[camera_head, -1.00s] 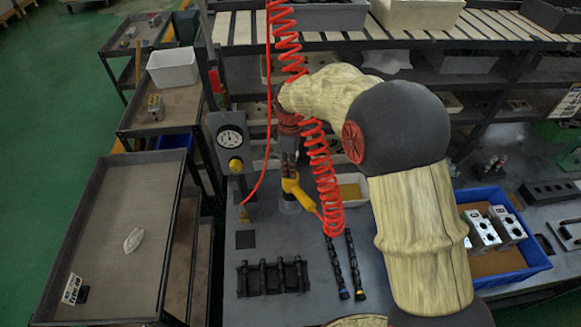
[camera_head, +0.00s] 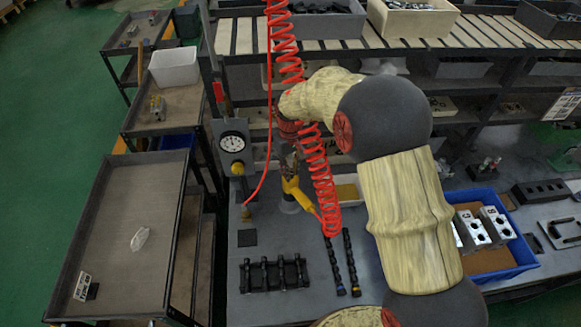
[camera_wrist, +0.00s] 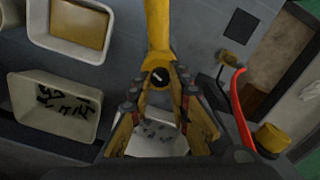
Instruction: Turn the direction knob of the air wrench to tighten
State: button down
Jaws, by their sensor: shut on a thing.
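The yellow air wrench (camera_head: 294,190) is in the middle of the head view, beside the coiled red hose. In the wrist view, its yellow body (camera_wrist: 158,25) runs up from the centre. The direction knob (camera_wrist: 160,76) is a small dark disc with a slanted pale mark, at the wrench's near end. My gripper (camera_wrist: 161,70) is shut at this end, with one finger on each side of the knob. I cannot tell how much the tips touch the housing around it. In the head view my gripper (camera_head: 289,160) is partly hidden by the hose and arm.
The coiled red hose (camera_head: 318,175) hangs close to my arm. A gauge post (camera_head: 232,143) stands left of the wrench. A blue crate (camera_head: 522,262) with metal blocks is at right.

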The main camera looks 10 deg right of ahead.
jog(key=m+p, duration=0.1)
jog(key=m, duration=0.3)
jog(key=shift+m, duration=0.3)
jog(key=shift+m+p, duration=0.65)
jog(key=shift+m, duration=1.25)
jog(key=c, duration=1.7)
grip_release()
jog(key=shift+o, duration=0.2)
notch_tip(320, 180, up, 12)
